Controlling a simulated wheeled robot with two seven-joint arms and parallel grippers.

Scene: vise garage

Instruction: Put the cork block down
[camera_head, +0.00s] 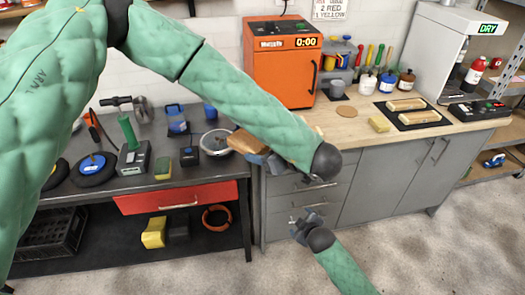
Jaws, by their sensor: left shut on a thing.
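The cork block (245,142) is a brown block left of my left forearm, at the left front corner of the wooden worktop. My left gripper (261,156) appears as blue-grey parts against the block's lower right side and is shut on it. The green sleeve hides much of this gripper. The block looks slightly tilted; I cannot tell whether its underside touches anything. My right gripper (300,222) is empty, low in front of the grey drawers, with its fingers apart.
The wooden worktop (330,125) has clear room around a round cork-coloured disc (347,111). An orange machine (283,65) stands behind. The dark bench (215,168) at left holds several tools.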

